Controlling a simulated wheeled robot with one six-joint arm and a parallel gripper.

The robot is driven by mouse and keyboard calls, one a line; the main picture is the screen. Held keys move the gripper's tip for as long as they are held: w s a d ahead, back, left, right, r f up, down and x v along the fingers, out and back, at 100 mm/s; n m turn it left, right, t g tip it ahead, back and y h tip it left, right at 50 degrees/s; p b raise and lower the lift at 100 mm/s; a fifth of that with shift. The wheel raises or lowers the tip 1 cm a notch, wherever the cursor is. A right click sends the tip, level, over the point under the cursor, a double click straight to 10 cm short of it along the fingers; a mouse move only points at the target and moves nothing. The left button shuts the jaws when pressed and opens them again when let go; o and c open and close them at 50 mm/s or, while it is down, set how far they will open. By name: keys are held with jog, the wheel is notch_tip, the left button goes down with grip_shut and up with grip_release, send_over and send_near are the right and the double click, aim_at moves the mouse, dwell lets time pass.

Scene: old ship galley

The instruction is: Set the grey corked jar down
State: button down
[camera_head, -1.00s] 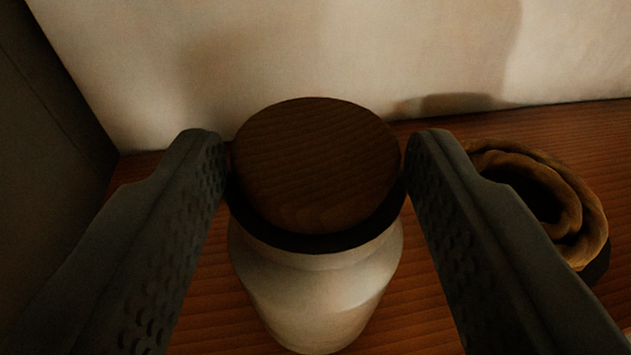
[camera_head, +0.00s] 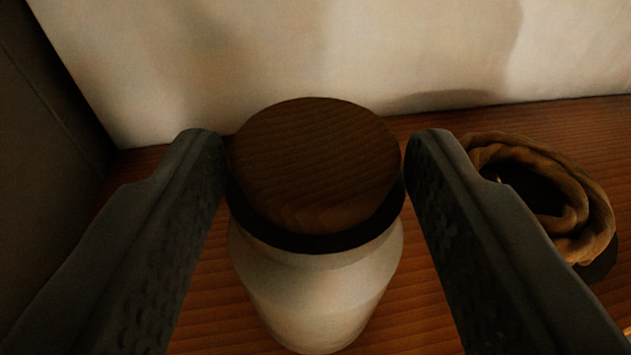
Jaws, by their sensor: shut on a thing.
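The grey corked jar (camera_head: 318,285) is in the middle of the view, with a pale body and a dark brown wooden cork (camera_head: 315,165) on top. My gripper (camera_head: 315,180) is shut on the jar, one finger on each side of the cork and neck. The jar looks about upright over a reddish-brown wooden surface (camera_head: 425,285). I cannot tell whether its base touches the wood, as the bottom is cut off or hidden.
A brown cloth sack with a rolled rim (camera_head: 580,225) stands at the right, beside and partly behind my right finger. A pale wall (camera_head: 330,50) closes off the back. A dark panel (camera_head: 45,110) is at the left. Some bare wood shows between.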

jog(key=shift+f, duration=0.15)
jog(key=c, duration=0.5)
grip_release()
jog(key=shift+f, duration=0.1)
